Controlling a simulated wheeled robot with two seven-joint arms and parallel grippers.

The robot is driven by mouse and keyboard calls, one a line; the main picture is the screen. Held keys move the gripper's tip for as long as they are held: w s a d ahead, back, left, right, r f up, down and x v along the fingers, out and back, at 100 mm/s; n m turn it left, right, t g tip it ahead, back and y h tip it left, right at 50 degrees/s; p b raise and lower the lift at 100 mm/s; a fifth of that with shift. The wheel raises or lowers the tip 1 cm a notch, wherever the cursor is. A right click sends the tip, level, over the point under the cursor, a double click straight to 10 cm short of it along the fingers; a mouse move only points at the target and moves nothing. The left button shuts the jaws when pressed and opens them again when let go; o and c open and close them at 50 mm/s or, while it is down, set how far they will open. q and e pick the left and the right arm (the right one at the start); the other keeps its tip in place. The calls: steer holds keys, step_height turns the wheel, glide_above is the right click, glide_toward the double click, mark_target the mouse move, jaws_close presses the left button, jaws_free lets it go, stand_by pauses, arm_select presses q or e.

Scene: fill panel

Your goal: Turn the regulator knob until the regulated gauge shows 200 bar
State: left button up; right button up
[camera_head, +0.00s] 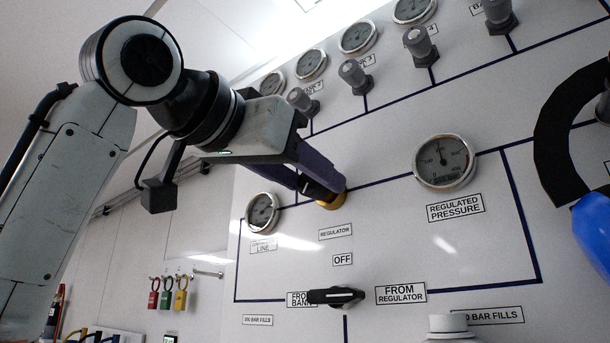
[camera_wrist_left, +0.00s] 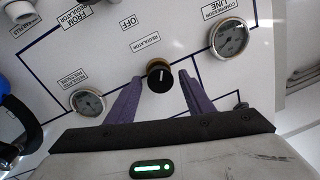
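The regulator knob (camera_wrist_left: 159,78) is black with a white line on a brass base; in the head view its brass base (camera_head: 331,201) shows and the gripper partly hides the knob. My left gripper (camera_head: 322,187) is at the panel with its purple fingers open on either side of the knob. In the wrist view the left gripper (camera_wrist_left: 159,76) shows a gap between each finger and the knob. The regulated pressure gauge (camera_head: 445,162) is right of the knob; its needle looks roughly upward, but the figures are too small to read. My right gripper is not in view.
A black selector lever (camera_head: 336,296) below the knob points left. The line gauge (camera_head: 262,212) is left of the knob, close to the gripper. Small grey valve knobs (camera_head: 355,75) run along the top. A black curved hose (camera_head: 553,150) and a blue object (camera_head: 594,228) are at the right.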

arm_select(q)
steer(key=shift+s+a, duration=0.3)
steer(key=shift+s, duration=0.1)
arm_select(e)
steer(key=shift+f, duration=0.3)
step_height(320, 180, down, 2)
steer(key=b, duration=0.3)
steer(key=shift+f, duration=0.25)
arm_select(q)
steer(key=v, duration=0.9)
steer(key=shift+s, duration=0.2)
stand_by(1.0)
